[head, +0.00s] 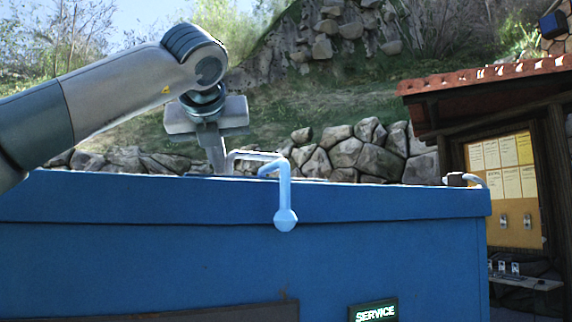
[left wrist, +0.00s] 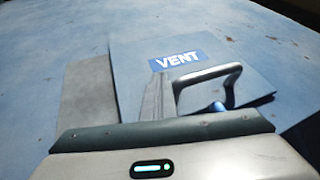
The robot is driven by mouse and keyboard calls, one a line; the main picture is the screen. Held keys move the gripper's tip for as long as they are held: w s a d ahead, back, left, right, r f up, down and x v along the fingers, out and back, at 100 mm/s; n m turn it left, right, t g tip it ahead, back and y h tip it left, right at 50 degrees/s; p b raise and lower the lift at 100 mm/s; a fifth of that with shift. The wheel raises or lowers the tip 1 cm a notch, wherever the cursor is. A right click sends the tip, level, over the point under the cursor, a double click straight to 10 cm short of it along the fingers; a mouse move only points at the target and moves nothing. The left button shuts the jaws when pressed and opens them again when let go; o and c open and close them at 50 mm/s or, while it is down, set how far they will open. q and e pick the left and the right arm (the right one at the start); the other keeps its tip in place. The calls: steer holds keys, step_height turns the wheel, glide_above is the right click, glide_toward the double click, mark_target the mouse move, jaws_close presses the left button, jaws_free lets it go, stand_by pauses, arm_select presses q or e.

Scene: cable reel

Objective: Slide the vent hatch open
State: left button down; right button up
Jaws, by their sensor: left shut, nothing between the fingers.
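The vent hatch (left wrist: 240,60) is a flat blue-grey panel on top of the big blue cabinet (head: 150,255), with a blue VENT label (left wrist: 180,59). Its grey bar handle (left wrist: 222,71) stands up from it; the handle also shows edge-on above the cabinet top in the head view (head: 255,154). My left gripper (head: 222,172) points down at the cabinet top, shut and empty. Its fingers (left wrist: 158,80) are beside the handle's left end in the left wrist view; whether they touch it I cannot tell. The cabinet's front edge hides the hatch in the head view. My right gripper is not in view.
A light blue bent rod with a ball end (head: 285,220) hangs over the cabinet's front edge. A darker grey flat strip (left wrist: 88,95) lies left of the hatch. A SERVICE sign (head: 374,311) is on the cabinet front. A roofed notice board (head: 503,180) stands at right.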

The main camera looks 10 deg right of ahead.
mark_target(248, 156)
arm_select(q)
steer(key=shift+w+d+p, duration=0.25)
steer(key=shift+d+p, duration=0.05)
steer(key=shift+d, duration=0.7)
steer(key=shift+w+d+p, duration=0.25)
steer(key=shift+w+d, duration=0.05)
steer(key=shift+d, duration=0.65)
steer(key=shift+w+d+p, duration=0.25)
steer(key=shift+d+p, duration=0.05)
steer(key=shift+d, duration=0.7)
steer(key=shift+w+d+p, duration=0.35)
steer(key=shift+d+p, duration=0.15)
steer(key=shift+d, duration=0.7)
steer(key=shift+w+d+p, duration=0.35)
steer(key=shift+d+p, duration=0.2)
steer(key=shift+d, duration=0.6)
steer(key=shift+w+d+p, duration=0.35)
steer(key=shift+d+p, duration=0.15)
steer(key=shift+d, duration=0.7)
steer(key=shift+s+a+r, duration=0.15)
steer(key=shift+a+r, duration=0.35)
steer(key=shift+r, duration=0.25)
steer(key=shift+s+a+r, duration=0.15)
steer(key=shift+a+r, duration=0.35)
steer(key=shift+r, duration=0.25)
